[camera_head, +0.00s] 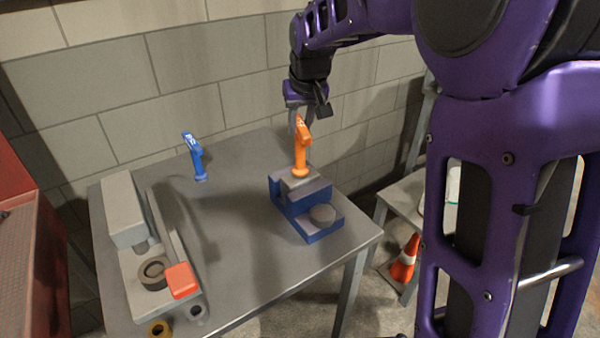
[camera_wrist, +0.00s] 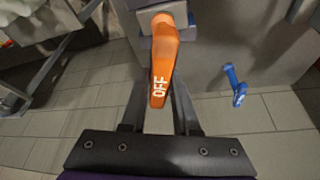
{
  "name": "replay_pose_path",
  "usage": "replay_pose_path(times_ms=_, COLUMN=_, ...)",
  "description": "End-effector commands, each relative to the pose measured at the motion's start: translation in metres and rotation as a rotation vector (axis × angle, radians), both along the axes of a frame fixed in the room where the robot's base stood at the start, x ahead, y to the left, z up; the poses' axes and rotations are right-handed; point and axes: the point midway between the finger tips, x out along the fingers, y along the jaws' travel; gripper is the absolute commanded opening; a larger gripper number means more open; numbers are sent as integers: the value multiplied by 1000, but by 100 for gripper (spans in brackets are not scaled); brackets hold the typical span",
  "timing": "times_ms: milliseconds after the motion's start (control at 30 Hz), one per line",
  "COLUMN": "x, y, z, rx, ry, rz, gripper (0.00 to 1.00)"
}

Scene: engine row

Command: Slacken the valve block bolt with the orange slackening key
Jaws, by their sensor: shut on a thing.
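The orange slackening key (camera_head: 301,158) stands roughly upright on the raised grey top of the blue valve block (camera_head: 289,206). In the wrist view the key (camera_wrist: 164,50) shows the word OFF. My gripper (camera_head: 298,122) comes from above and is shut on the key's upper part. In the wrist view my gripper's fingers (camera_wrist: 158,90) lie on either side of the key. The key's lower end meets the block's top, and the bolt under it is hidden. I cannot tell how fully the key is seated.
A blue key (camera_head: 195,157) stands on the grey table (camera_head: 235,245), left of the block. A grey fixture (camera_head: 125,215) with a red-orange block (camera_head: 182,281) lies along the table's left side. A wall is close behind. A traffic cone (camera_head: 405,258) stands right of the table.

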Motion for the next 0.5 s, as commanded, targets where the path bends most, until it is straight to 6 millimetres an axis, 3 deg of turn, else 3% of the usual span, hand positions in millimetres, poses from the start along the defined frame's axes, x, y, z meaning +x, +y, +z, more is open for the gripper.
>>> replay_pose_path(times_ms=500, x=1, y=-1, z=3, rx=3, ry=-3, rz=455, gripper=0)
